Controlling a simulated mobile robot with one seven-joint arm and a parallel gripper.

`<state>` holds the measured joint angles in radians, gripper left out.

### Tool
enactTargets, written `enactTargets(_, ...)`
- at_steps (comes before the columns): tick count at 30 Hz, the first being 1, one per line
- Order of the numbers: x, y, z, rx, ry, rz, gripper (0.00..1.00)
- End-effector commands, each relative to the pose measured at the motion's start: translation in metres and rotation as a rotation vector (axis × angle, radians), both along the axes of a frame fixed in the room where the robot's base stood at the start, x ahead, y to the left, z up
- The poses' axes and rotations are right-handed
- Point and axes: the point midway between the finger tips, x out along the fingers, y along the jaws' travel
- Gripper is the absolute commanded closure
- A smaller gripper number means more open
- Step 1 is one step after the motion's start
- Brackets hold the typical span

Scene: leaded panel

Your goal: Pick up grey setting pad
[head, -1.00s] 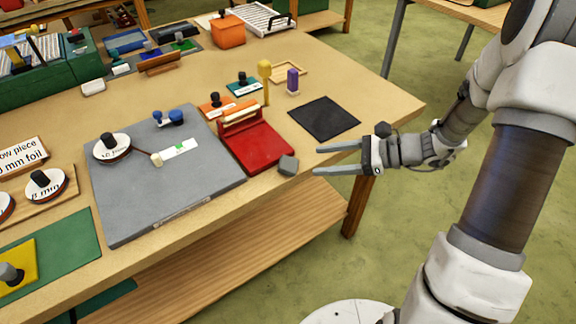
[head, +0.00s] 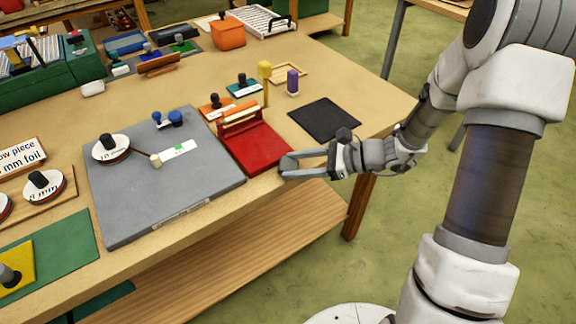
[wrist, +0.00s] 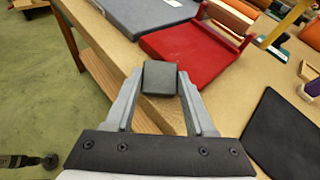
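The grey setting pad (wrist: 160,80) is a small dark grey block at the table's front edge, beside the red tray. In the wrist view it sits between the two fingertips of my gripper (wrist: 160,88). The fingers are spread on either side of it, and I cannot tell whether either touches it. In the head view my gripper (head: 288,166) reaches in from the right at table height, and its fingers largely hide the pad.
The red tray (head: 262,148) is just beyond the fingertips, with a grey slab (head: 200,195) to its left. A black mat (head: 325,119) lies behind my gripper. A yellow-topped post (head: 265,75) and purple piece (head: 292,80) stand farther back. Open floor lies in front.

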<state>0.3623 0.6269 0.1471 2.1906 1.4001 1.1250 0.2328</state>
Motion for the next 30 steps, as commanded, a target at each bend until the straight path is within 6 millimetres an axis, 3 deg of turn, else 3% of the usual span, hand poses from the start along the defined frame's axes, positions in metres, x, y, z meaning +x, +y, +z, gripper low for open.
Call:
enactTargets(1, 0.0, 0.0, 0.0, 0.0, 0.0, 0.0, 0.63)
enactTargets(7, 0.0, 0.0, 0.0, 0.0, 0.0, 0.0, 0.99)
enactTargets(8, 0.0, 0.0, 0.0, 0.0, 0.0, 0.0, 1.0)
enactTargets(17, 0.0, 0.0, 0.004, 0.0, -0.002, 0.0, 1.0)
enactTargets(22, 0.0, 0.0, 0.02, -0.001, -0.004, 0.001, 1.0)
enactTargets(26, 0.001, -0.001, 0.043, -0.001, -0.007, 0.001, 1.0)
enactTargets(30, -0.007, -0.031, 0.061, -0.003, -0.003, -0.006, 1.0)
